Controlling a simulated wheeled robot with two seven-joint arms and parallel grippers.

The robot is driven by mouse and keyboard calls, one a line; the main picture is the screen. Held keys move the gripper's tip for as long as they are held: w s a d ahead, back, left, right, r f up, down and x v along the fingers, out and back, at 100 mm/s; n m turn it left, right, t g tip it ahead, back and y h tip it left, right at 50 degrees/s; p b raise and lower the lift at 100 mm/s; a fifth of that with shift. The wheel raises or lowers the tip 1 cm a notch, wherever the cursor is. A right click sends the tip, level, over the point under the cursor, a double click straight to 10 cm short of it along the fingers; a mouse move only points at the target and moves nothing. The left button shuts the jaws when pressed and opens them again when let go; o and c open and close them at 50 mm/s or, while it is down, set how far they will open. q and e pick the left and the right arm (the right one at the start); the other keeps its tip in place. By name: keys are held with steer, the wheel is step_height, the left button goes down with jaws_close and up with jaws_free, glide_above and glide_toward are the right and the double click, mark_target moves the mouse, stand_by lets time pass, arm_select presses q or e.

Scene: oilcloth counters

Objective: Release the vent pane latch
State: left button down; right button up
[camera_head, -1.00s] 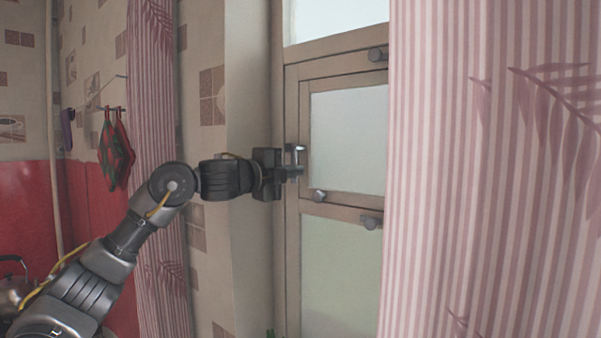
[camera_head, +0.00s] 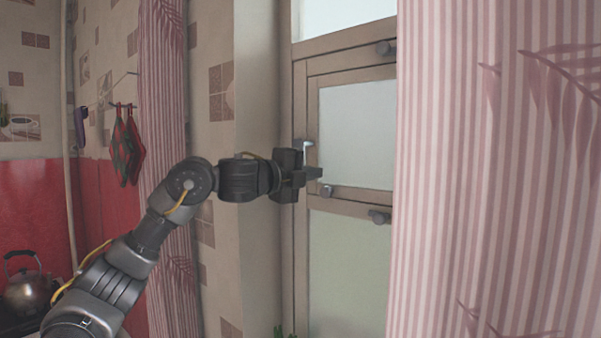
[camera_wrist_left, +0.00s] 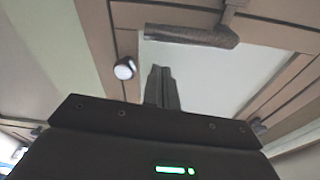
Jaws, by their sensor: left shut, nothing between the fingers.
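The vent pane (camera_head: 357,130) is a small frosted pane in a brown wooden frame, and it looks shut. Its latch (camera_head: 307,146) is a grey metal handle on the left side of that frame. In the left wrist view the latch (camera_wrist_left: 190,35) shows as a grey lever beyond my fingertips, across the pane's edge. My left gripper (camera_head: 317,173) is shut and empty, just below the latch in the head view. Its closed fingers (camera_wrist_left: 161,72) show over the glass in the wrist view, with a gap in the picture to the lever. Whether they touch it I cannot tell. My right gripper is not in view.
A striped pink curtain (camera_head: 490,170) covers the window's right side. Another curtain (camera_head: 163,90) hangs left. A kettle (camera_head: 27,290) stands at lower left.

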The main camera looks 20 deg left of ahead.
arm_select(q)
steer(key=b+v, duration=0.3)
steer(key=v, duration=0.6)
steer(key=shift+a, duration=0.15)
steer(key=shift+s+a+r, duration=0.1)
steer(key=shift+a, duration=0.05)
